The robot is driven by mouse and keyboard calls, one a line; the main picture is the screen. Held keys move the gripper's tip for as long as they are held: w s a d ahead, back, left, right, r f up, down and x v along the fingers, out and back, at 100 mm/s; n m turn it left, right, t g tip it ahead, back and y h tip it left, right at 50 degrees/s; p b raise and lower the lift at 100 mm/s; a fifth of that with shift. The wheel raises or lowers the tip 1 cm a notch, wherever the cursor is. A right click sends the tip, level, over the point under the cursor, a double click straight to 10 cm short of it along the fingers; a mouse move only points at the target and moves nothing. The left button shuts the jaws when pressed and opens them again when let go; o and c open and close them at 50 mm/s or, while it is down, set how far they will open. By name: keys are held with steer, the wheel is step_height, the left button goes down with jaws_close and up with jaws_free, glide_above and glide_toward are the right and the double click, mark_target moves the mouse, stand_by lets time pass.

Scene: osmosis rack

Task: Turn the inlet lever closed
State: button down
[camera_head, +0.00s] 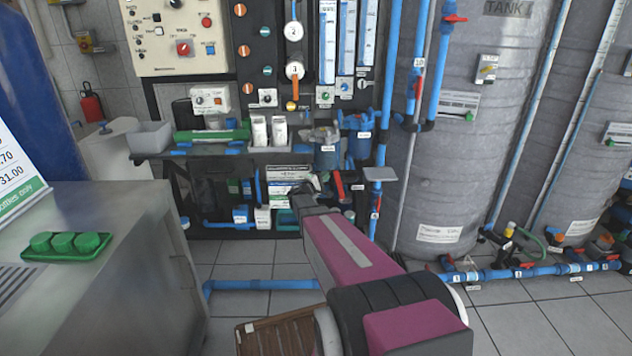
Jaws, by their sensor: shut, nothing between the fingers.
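My arm reaches forward from the lower right to the rack. My gripper (305,188) is small and dark at its far end, in front of the lower rack shelf, and it is shut and empty. A red lever (338,184) is just right of the gripper, tilted from vertical. I cannot tell whether the two touch. More red levers show on the blue pipes, one at upper right (455,18) and one by the tank pipe (418,86). No readable label shows which lever is the inlet one. The arm hides part of the lower rack.
A steel counter (100,260) with a green tray (66,246) fills the left. Grey tanks (470,130) stand at right, with blue floor pipes (540,270) before them. A brown slatted crate (280,335) is at the bottom.

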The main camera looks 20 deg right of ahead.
mark_target(334, 171)
steer(key=shift+s+d+r, duration=0.2)
steer(key=shift+d, duration=0.5)
steer(key=shift+s+d+r+m+g+y, duration=0.2)
steer(key=shift+d+r+m, duration=0.15)
steer(key=shift+d, duration=0.15)
steer(key=shift+s+d+r+m+g+y, duration=0.1)
steer(key=shift+d+r+m+g+y, duration=0.15)
steer(key=shift+d, duration=0.2)
steer(key=shift+w+a, duration=0.15)
